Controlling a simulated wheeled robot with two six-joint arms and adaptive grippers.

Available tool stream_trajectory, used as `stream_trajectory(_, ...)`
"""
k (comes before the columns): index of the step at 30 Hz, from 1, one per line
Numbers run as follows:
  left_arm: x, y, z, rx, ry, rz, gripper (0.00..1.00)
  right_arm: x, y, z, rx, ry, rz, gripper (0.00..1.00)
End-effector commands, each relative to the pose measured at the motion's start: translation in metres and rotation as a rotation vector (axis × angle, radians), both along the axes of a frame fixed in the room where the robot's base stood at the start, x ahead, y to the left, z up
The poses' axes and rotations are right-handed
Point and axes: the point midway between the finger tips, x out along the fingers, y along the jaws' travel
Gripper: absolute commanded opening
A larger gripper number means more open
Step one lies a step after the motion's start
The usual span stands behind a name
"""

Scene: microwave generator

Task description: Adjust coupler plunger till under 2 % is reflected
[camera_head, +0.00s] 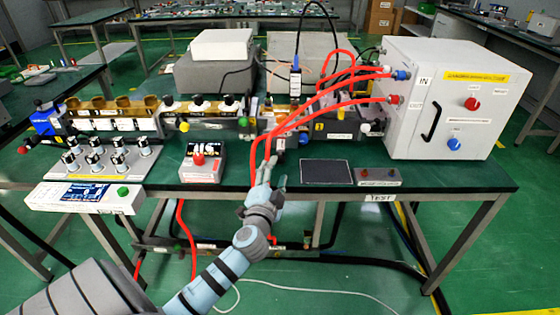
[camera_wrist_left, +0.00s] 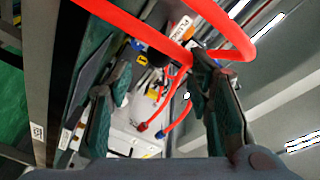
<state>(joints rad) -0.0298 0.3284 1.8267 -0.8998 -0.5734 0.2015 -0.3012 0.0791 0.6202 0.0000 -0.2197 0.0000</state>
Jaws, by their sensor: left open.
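My left gripper (camera_head: 273,174) is open and empty at the table's front edge, in front of the waveguide line and close to the red hoses (camera_head: 262,150). In the left wrist view its two green-padded fingers (camera_wrist_left: 155,85) stand apart, with a red hose crossing near the right fingertip; I cannot tell if they touch. A white label (camera_wrist_left: 183,28) shows beyond the fingers, its text only partly readable. I cannot clearly make out the coupler plunger among the hoses and fittings. A meter with a lit blue display (camera_head: 82,192) stands at the front left; its digits are too small to read.
A white cabinet (camera_head: 440,100) with hose ports stands at the right. A box with a red button (camera_head: 203,160) sits left of my gripper. A dark flat pad (camera_head: 326,172) and a small button box (camera_head: 377,177) lie to the right.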

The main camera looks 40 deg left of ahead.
Motion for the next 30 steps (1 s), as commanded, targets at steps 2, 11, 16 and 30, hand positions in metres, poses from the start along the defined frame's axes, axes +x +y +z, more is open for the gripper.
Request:
stream_trajectory(2, 0.020, 0.010, -0.001, 0.000, 0.000, 0.001, 0.46, 0.001, 0.000, -0.003, -0.001, -0.001, 0.000, 0.40)
stream_trajectory(11, 0.058, 0.028, -0.002, -0.001, 0.002, 0.000, 0.46, 0.001, -0.001, -0.008, -0.001, -0.002, 0.000, 0.40)
stream_trajectory(16, 0.059, 0.029, -0.001, -0.001, 0.002, -0.002, 0.46, 0.001, -0.001, -0.008, -0.001, -0.002, 0.000, 0.40)
stream_trajectory(30, 0.059, 0.029, -0.001, -0.001, 0.003, -0.001, 0.00, 0.001, -0.001, -0.008, -0.001, -0.001, 0.000, 0.40)
